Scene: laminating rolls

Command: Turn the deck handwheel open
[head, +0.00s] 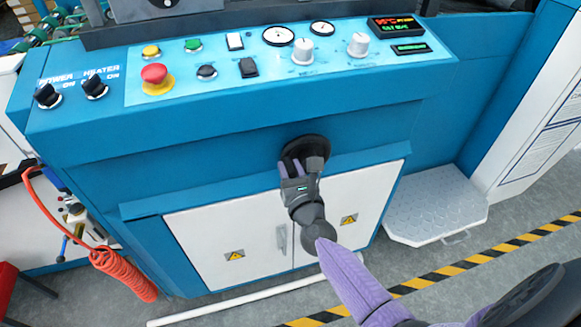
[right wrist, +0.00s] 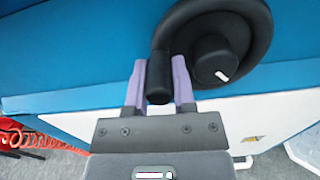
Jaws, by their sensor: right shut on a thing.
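The deck handwheel (head: 318,149) is a black wheel on the blue front of the machine, above the white cabinet doors. In the right wrist view the handwheel (right wrist: 262,38) shows its dark rim, a round hub with a white mark, and a black handle (right wrist: 158,78) pointing toward me. My right gripper (head: 291,168) is at the left side of the wheel. In the right wrist view its two purple fingers (right wrist: 159,85) are closed on the handle, one on each side. My left gripper is not in view.
Above the wheel is a control panel (head: 220,77) with knobs, gauges and a red emergency button (head: 155,74). White cabinet doors (head: 232,247) are below. A coiled red hose (head: 124,274) hangs at left. A metal step plate (head: 434,207) juts out at right.

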